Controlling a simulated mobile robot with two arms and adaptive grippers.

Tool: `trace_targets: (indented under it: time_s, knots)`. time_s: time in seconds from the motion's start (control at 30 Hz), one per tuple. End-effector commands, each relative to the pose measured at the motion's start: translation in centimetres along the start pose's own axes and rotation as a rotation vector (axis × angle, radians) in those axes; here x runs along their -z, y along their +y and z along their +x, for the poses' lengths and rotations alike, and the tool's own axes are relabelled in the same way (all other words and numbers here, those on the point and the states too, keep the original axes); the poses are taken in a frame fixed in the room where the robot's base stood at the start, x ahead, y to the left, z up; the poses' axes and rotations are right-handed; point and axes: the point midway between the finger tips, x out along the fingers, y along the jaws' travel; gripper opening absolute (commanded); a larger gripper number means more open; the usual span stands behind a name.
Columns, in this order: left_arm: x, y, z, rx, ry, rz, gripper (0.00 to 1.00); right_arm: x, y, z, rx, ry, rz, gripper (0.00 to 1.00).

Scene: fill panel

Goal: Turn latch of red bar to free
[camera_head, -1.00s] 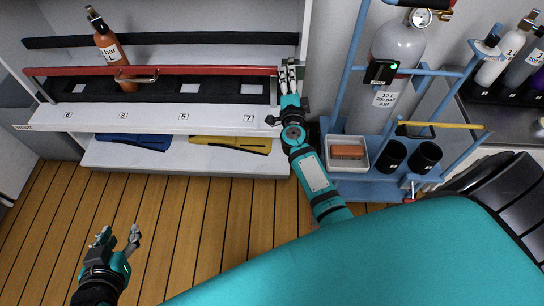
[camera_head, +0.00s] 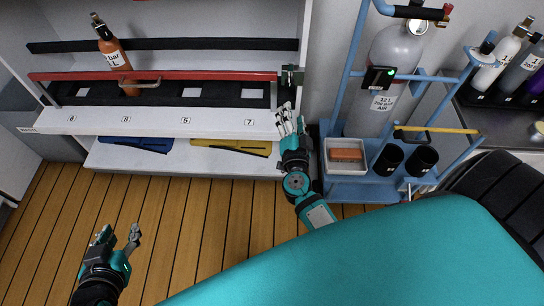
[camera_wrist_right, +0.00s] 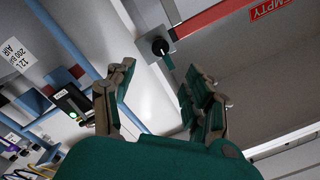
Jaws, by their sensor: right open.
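The red bar (camera_head: 190,76) runs across the front of the upper rack shelf, and its end also shows in the wrist view (camera_wrist_right: 212,17). A dark latch (camera_head: 291,77) sits at its right end. In the wrist view the latch (camera_wrist_right: 160,46) is a round black knob with a short green-grey lever pointing down and right. My right gripper (camera_head: 289,112) is open and empty, just below and in front of the latch; the latch lies beyond its spread fingers (camera_wrist_right: 165,88) in the wrist view. My left gripper (camera_head: 120,237) is open and empty over the floor at lower left.
An orange bottle (camera_head: 113,60) stands behind the bar at left. A blue trolley (camera_head: 345,190) with a grey air cylinder (camera_head: 394,60) and a white tray (camera_head: 334,165) stands close to the right of my right arm. A lower white shelf (camera_head: 180,160) juts out.

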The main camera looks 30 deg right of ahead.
Motion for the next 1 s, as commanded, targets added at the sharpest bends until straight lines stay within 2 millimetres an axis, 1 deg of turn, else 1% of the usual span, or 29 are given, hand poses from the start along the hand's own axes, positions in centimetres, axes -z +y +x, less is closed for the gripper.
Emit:
trace_targets:
  time_s: [0.03, 0.1, 0.27, 0.3, 0.4, 0.57, 0.8, 1.0]
  knots:
    - [0.1, 0.0, -0.1, 0.000, 0.000, 0.000, 0.40, 0.0, 0.0, -1.2, -0.002, -0.003, -0.001, 0.54]
    - [0.2, 0.0, -0.2, 0.000, 0.000, 0.000, 0.40, 0.0, 0.0, -2.6, -0.002, -0.003, -0.001, 0.54]
    - [0.5, 0.0, -0.4, 0.000, 0.000, 0.000, 0.40, 0.0, -0.1, -5.6, 0.000, -0.007, -0.005, 0.54]
    - [1.4, 0.0, -1.0, 0.000, 0.001, 0.000, 0.40, -0.7, -0.4, -5.5, 0.013, -0.039, -0.036, 0.54]
    - [2.4, -0.1, -1.8, 0.000, 0.000, 0.000, 0.40, -2.7, -0.4, -5.9, 0.038, -0.110, -0.100, 0.54]
    - [3.8, -0.1, -2.8, 0.000, 0.000, 0.000, 0.40, -5.7, 0.2, -7.2, 0.069, -0.223, -0.192, 0.54]
    - [5.7, -0.1, -4.2, 0.000, 0.000, 0.000, 0.40, -9.5, 1.6, -9.6, 0.103, -0.391, -0.319, 0.54]
    - [7.1, -0.1, -5.2, 0.000, 0.000, 0.000, 0.40, -12.2, 3.4, -12.1, 0.120, -0.527, -0.415, 0.54]
